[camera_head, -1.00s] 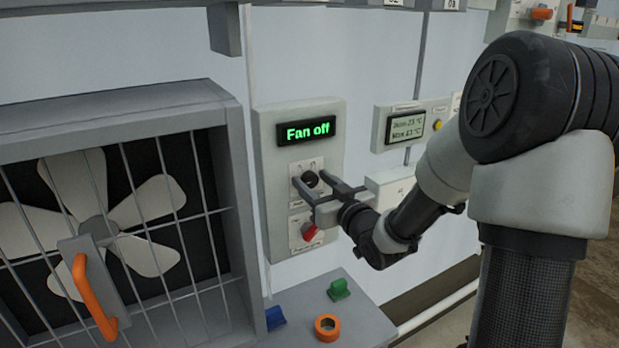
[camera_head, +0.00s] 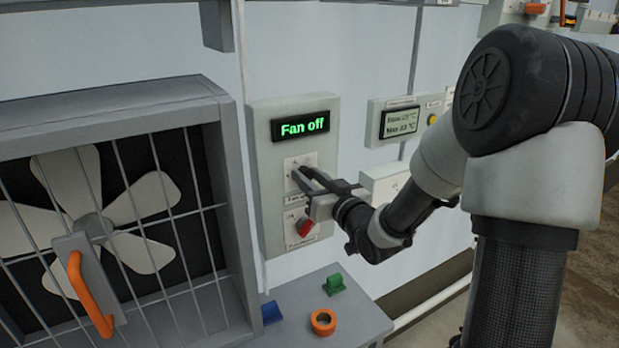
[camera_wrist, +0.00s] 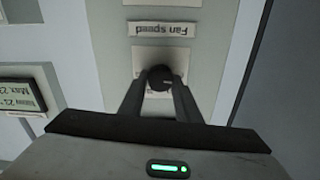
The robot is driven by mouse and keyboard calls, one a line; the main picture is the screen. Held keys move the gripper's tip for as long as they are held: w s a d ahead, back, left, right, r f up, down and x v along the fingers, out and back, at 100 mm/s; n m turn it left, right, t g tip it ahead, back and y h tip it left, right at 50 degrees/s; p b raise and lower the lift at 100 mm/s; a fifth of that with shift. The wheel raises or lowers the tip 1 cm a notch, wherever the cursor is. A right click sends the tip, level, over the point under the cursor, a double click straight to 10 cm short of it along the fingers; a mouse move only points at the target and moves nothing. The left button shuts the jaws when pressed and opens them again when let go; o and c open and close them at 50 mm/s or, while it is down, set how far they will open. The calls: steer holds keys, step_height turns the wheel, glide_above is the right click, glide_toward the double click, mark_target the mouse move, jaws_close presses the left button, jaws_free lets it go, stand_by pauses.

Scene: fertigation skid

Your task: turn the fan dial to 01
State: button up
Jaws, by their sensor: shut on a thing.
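The fan dial (camera_wrist: 160,77) is a round black knob on a pale plate, below a "Fan speed" label (camera_wrist: 165,29) that appears upside down in the wrist view. My gripper (camera_wrist: 160,88) is shut on the dial, with a finger on each side of it. In the head view my gripper (camera_head: 300,177) reaches the dial's plate (camera_head: 301,162) from the right, and its fingers mostly hide the dial. The display (camera_head: 300,126) above reads "Fan off" in green. The dial's pointer setting is too small to read.
A red switch (camera_head: 306,226) sits just below my gripper. A caged fan (camera_head: 95,225) with an orange handle (camera_head: 90,295) stands at left. A ledge below holds blue (camera_head: 271,312), green (camera_head: 334,284) and orange (camera_head: 323,322) parts. A min/max display (camera_head: 402,121) is at right.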

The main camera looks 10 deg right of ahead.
steer(key=m+p, duration=0.1)
steer(key=m, duration=0.4)
steer(key=shift+d+r, duration=0.1)
steer(key=m+p, duration=0.2)
steer(key=m, duration=0.3)
steer(key=shift+w, duration=0.1)
steer(key=shift+m, duration=0.3)
steer(key=o, duration=1.1)
steer(key=shift+c, duration=0.2)
steer(key=shift+f, duration=0.25)
